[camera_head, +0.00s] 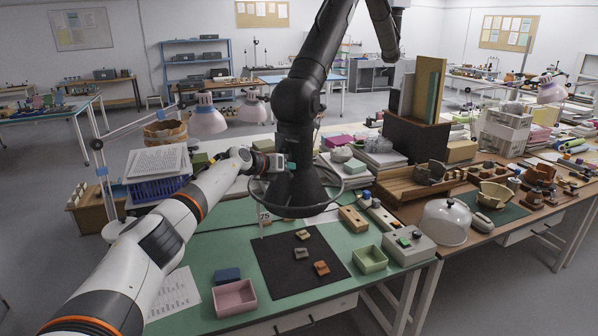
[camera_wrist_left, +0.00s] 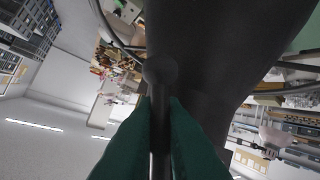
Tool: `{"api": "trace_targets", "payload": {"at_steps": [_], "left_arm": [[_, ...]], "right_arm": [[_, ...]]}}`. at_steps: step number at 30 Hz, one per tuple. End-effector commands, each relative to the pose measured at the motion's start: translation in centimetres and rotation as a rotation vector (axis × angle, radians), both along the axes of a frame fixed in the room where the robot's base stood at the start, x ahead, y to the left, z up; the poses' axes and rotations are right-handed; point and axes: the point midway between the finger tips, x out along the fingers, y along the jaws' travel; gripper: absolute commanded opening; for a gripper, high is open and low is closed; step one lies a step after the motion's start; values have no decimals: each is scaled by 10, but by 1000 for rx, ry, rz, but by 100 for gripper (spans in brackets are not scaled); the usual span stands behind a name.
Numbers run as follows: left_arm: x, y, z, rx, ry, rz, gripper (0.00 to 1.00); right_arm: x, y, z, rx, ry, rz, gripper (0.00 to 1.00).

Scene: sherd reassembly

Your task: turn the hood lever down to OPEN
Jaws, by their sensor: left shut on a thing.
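The black extraction hood (camera_head: 290,192) hangs from its jointed arm above the green-topped table, with a ring around its lower part. My left gripper (camera_head: 284,163) reaches the hood's side from the left. In the left wrist view, the green fingers of my left gripper (camera_wrist_left: 161,130) are shut on the hood lever (camera_wrist_left: 160,72), a dark rod with a round knob. The knob sticks out past the fingertips, in front of the dark hood (camera_wrist_left: 215,50). In the head view the lever is too small or hidden to make out. My right gripper is not in view.
Below the hood lie a black mat (camera_head: 285,268) with several sherds, a pink tray (camera_head: 234,299), a green tray (camera_head: 369,260) and a grey control box (camera_head: 409,245). A blue basket with papers (camera_head: 158,185) stands left, near my arm. A glass dome (camera_head: 446,222) stands right.

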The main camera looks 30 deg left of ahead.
Motion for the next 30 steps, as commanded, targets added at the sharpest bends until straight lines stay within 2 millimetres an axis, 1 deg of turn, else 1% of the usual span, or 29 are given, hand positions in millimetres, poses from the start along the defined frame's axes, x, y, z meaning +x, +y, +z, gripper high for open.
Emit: {"api": "trace_targets", "payload": {"at_steps": [1, 3, 9, 13, 21, 25, 30], "left_arm": [[0, 7, 0, 40, 2, 4, 0], [0, 13, 0, 97, 7, 3, 0], [-1, 24, 1, 228, 19, 2, 0], [-1, 27, 0, 288, 23, 1, 0], [-1, 31, -1, 350, 27, 3, 0], [-1, 31, -1, 358, 28, 3, 0], [-1, 31, -1, 359, 28, 3, 0]], "right_arm": [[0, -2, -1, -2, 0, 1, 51], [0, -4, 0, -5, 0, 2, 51], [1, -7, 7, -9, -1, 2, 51], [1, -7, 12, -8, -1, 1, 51], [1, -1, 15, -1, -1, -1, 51], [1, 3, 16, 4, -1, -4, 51], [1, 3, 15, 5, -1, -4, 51]]}}
